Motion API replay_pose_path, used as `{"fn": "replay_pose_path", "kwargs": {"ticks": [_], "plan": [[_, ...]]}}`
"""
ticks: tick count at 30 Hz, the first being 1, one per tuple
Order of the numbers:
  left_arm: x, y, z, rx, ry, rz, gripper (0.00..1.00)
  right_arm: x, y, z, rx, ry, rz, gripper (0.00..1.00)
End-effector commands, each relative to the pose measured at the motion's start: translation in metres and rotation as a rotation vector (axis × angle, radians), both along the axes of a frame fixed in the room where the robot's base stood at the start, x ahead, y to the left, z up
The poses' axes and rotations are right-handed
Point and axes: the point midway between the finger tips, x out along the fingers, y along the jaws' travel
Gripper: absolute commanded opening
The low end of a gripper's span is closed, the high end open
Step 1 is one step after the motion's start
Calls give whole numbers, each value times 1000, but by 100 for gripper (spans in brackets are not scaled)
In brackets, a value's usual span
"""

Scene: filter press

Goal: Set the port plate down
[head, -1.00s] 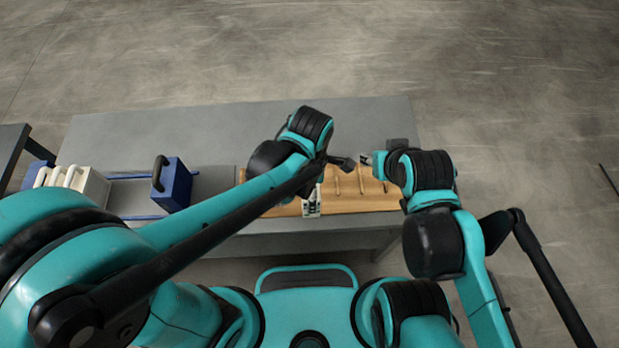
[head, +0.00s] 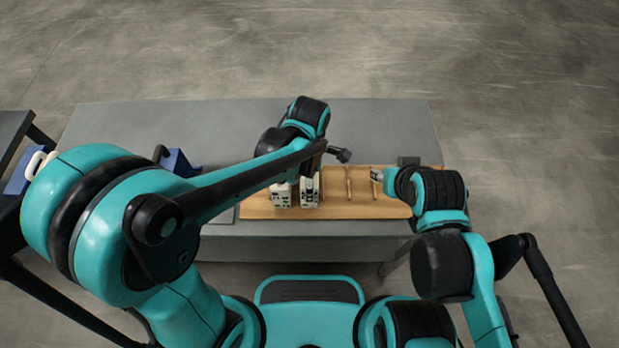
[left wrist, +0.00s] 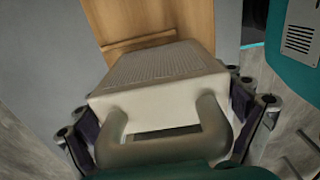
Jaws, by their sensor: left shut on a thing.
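The port plate (left wrist: 160,72) is a pale block with a ribbed face and a thick loop handle. My left gripper (left wrist: 165,112) is shut on it, with dark fingers at both sides in the left wrist view. The plate is over or on the wooden board (head: 395,207); I cannot tell if it touches. In the head view my left forearm hides part of this area, and two small pale-and-dark shapes show just below it over the board. My right gripper (head: 377,174) is over the board's right part; its jaw opening is unclear.
The board has upright-looking wooden slats and lies on a grey table (head: 230,118). A blue press block (head: 178,162) stands on the left, partly behind my left arm. A small dark block (head: 408,161) is at the board's back right. The table's back strip is clear.

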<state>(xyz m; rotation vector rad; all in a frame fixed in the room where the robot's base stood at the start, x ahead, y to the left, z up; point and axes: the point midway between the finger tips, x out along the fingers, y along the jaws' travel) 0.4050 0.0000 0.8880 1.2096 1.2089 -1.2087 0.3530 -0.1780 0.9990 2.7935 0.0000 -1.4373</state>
Motion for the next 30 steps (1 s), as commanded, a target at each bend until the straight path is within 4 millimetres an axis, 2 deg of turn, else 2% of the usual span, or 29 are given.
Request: {"fn": "replay_pose_path", "kwargs": {"ticks": [5, 6, 7, 16, 20, 23, 30], "plan": [[0, 0, -3, 0, 0, 0, 51, 0, 0, -3, 0, 0, 0, 40], [0, 0, -4, 0, 0, 0, 97, 0, 0, -3, 0, 0, 0, 40], [0, 0, -3, 0, 0, 0, 100, 0, 0, -3, 0, 0, 0, 40], [0, 0, -3, 0, 0, 0, 100, 0, 0, -2, 0, 0, 0, 40], [0, 0, 5, 0, 0, 0, 100, 0, 0, 3, 0, 0, 0, 40], [0, 0, 22, 0, 0, 0, 100, 0, 0, 11, 0, 0, 0, 40], [0, 0, 77, 0, 0, 0, 100, 0, 0, 33, 0, 0, 0, 40]]}}
